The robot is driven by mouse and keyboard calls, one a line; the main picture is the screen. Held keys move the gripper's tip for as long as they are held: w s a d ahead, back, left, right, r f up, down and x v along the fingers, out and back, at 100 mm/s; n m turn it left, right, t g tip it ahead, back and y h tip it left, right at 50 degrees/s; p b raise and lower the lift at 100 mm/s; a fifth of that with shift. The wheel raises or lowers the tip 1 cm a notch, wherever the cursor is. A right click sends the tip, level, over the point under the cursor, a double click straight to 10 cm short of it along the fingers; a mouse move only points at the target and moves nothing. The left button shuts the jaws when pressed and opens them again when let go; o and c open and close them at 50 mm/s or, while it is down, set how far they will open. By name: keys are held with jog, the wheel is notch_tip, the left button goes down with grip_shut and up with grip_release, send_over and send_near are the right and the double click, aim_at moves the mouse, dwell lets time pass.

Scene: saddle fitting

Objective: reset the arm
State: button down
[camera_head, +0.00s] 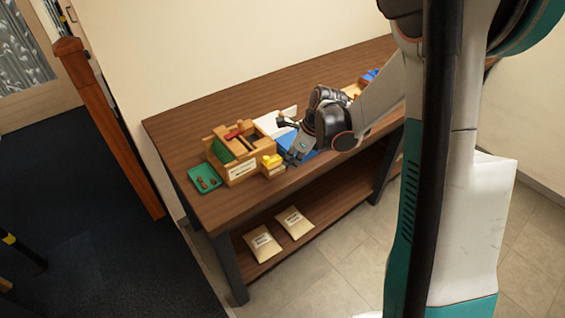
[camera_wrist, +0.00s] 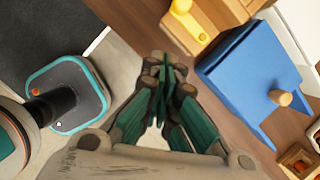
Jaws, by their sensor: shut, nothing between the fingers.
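My gripper (camera_wrist: 163,72) is shut and empty in the wrist view, with its fingertips together. In the head view my gripper (camera_head: 291,157) hangs at the front edge of the wooden table (camera_head: 215,205), close to a blue block-like object. That blue object (camera_wrist: 245,75) lies to the right of my fingers in the wrist view, with a small wooden peg (camera_wrist: 280,97) on it. My arm reaches in from the upper right in the head view. Whether the fingertips touch anything is hard to tell.
A wooden box (camera_head: 240,172) with compartments, a green tray (camera_head: 204,179) and a yellow piece (camera_head: 271,161) stand left of my gripper. Two labelled bags (camera_head: 262,243) lie on the lower shelf. A wooden post (camera_head: 105,125) stands left of the table.

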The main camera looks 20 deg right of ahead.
jog(key=p+v, duration=0.2)
jog(key=v, duration=0.6)
jog(key=s+a+r+n+t+h+b, duration=0.2)
jog(key=s+a+r+n+b, duration=0.1)
jog(key=s+r+n, duration=0.65)
jog(key=s+a+n+t+h+b, duration=0.1)
jog(key=s+a+n+t+b, duration=0.1)
jog(key=s+n, duration=0.9)
jog(key=a+n, duration=0.1)
jog(key=n, duration=0.4)
jog(key=shift+s+f+t, duration=0.2)
jog(key=shift+f+t, duration=0.1)
